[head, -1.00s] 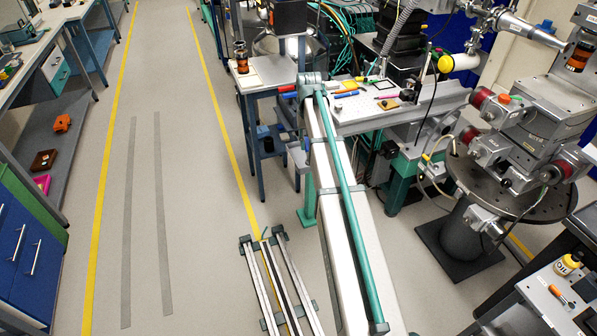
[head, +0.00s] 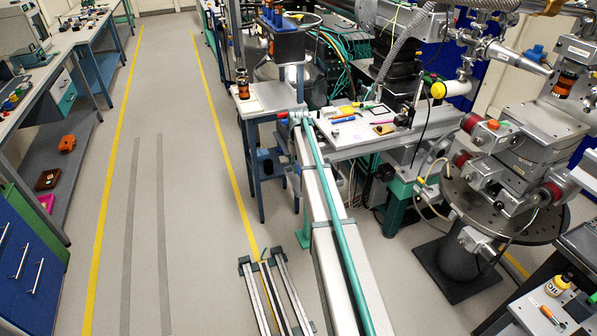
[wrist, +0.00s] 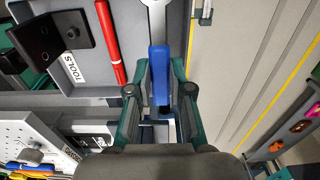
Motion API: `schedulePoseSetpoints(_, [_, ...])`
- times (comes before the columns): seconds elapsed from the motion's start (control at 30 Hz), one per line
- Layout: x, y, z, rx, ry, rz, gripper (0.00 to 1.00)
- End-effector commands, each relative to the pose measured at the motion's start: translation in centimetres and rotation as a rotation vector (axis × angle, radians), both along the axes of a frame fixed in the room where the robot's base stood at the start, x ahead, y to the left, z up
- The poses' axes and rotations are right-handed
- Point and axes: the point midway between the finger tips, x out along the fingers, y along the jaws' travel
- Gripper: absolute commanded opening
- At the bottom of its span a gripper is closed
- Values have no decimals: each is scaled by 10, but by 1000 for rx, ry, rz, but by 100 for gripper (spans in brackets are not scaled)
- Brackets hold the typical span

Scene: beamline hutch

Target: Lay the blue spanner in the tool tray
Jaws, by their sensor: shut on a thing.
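The blue spanner (wrist: 159,72) has a blue handle and a silver head, which the top edge of the wrist view cuts off. My gripper (wrist: 160,78) is shut on the handle, one finger on each side. The grey tool tray (wrist: 98,76), marked TOOLS, lies beneath and to the left in the wrist view. The spanner shows over the tray's right part, beside a red tool (wrist: 109,42). I cannot tell whether the spanner touches the tray. In the head view my arm hides the gripper and spanner.
A black bracket-like piece (wrist: 68,32) is at the tray's left. A white perforated board (wrist: 22,135) with coloured tools is at lower left; it also shows in the head view (head: 350,136). Open floor (wrist: 228,75) lies to the right.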

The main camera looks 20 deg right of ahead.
Motion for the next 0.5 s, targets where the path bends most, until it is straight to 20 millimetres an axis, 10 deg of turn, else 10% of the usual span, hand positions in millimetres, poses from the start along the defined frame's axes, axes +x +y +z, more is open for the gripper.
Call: schedulePoseSetpoints(0.5, [25,-11,-38,0,2,0,0])
